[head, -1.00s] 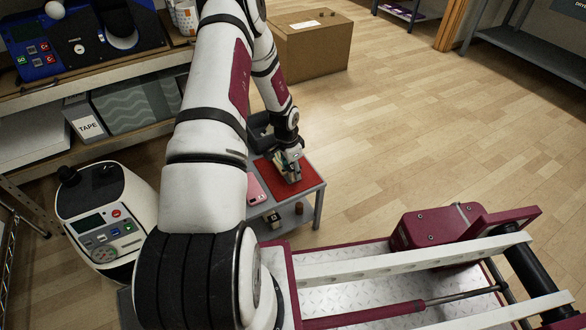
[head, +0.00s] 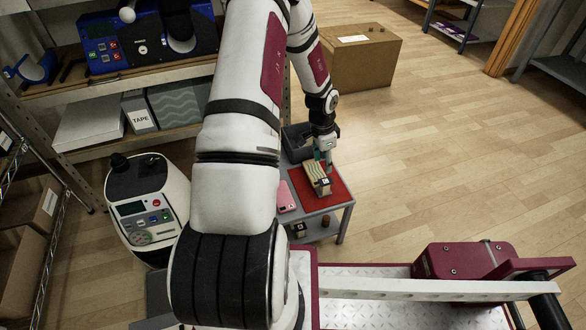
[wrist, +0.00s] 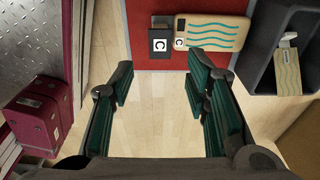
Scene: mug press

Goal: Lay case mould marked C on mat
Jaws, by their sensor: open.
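The wave-patterned, wood-coloured case mould (wrist: 215,32) lies flat on the red mat (wrist: 150,8) in the wrist view. It bears a white C tag at its left end, beside a dark block (wrist: 160,43) also marked C. In the head view the mould (head: 315,174) rests on the red mat (head: 338,192) on a small grey table. My gripper (wrist: 165,92) is open and empty, its green pads apart with only floor between them. In the head view my gripper (head: 326,154) is just behind the mould; any contact is unclear.
A dark grey bin (wrist: 262,75) beside the mat holds another wave-patterned piece (wrist: 287,70) with a white tag. A pink phone-shaped piece (head: 286,196) lies left of the mat. A cardboard box (head: 355,65) stands behind on the floor. Floor to the right is clear.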

